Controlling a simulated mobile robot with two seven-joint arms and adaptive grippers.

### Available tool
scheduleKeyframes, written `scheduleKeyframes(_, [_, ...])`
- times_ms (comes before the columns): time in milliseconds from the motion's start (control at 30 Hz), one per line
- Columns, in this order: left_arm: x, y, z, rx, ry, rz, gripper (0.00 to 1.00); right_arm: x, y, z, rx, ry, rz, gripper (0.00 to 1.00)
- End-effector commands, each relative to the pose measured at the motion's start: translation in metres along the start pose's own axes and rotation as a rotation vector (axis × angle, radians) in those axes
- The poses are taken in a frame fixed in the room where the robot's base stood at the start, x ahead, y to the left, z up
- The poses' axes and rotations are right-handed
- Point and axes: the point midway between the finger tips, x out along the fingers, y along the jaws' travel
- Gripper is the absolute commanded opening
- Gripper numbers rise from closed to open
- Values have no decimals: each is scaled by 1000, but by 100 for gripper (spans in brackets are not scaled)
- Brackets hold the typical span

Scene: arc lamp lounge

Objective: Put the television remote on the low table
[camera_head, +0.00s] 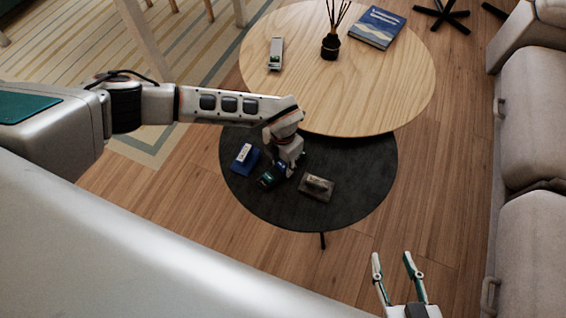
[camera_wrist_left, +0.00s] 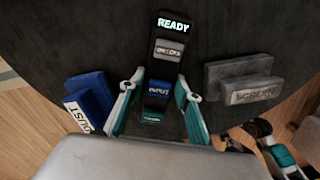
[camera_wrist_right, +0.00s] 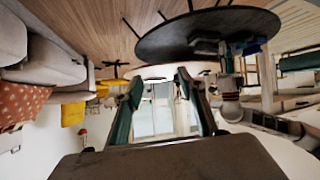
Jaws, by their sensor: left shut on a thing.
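A slim black device with a lit READY display and labelled buttons, which looks like the television remote (camera_wrist_left: 158,68), lies between the fingers of my left gripper (camera_wrist_left: 161,82). In the head view the remote (camera_head: 266,180) shows as a small dark shape under the left gripper (camera_head: 277,170), over the round black low table (camera_head: 350,205). The left gripper is shut on it. I cannot tell whether the remote touches the tabletop. My right gripper (camera_head: 393,262) is open and empty, out over the floor to the right of the low table; its fingers also show in the right wrist view (camera_wrist_right: 157,80).
A blue block marked DUST (camera_wrist_left: 88,100) and a grey block marked SCREEN (camera_wrist_left: 245,85) flank the left gripper on the black table. A higher wooden table (camera_head: 390,85) overlaps it, bearing a pale device (camera_head: 276,53), reed diffuser (camera_head: 331,45) and book (camera_head: 377,27). A sofa (camera_head: 535,120) stands right.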

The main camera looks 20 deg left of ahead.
Motion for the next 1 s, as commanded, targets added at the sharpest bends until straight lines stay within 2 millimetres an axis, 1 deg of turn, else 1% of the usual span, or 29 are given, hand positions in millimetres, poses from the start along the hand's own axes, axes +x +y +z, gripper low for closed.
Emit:
scheduleKeyframes(33, [2,0,0,0,1,-1,4,0,0,2,0,-5,0,40])
scheduleKeyframes(67, [2,0,0,0,1,0,35,0,0,3,0,-7,0,40])
scheduleKeyframes(100, [2,0,0,0,1,0,46,-1,-1,5,0,-10,-1,40])
scheduleKeyframes(133, [2,0,0,0,1,0,50,-1,-1,6,0,-13,-1,40])
scheduleKeyframes(300, [2,0,0,0,1,0,50,-1,-2,11,0,-21,-2,40])
scheduleKeyframes(467, [1,0,0,0,1,0,50,-1,-1,10,0,-21,-1,40])
scheduleKeyframes(533, [-2,0,0,0,0,0,50,-1,-1,10,0,-20,-1,40])
scheduleKeyframes(667, [-23,2,3,0,-8,4,50,-2,5,-4,-13,0,10,40])
scheduleKeyframes(767, [-45,2,4,0,-12,5,50,-4,13,-9,-33,-2,25,40])
scheduleKeyframes(867, [-68,2,5,0,-14,6,50,-6,22,-1,-50,-24,39,40])
scheduleKeyframes(1000, [-94,2,4,1,-10,5,50,-10,21,13,-54,-54,38,40])
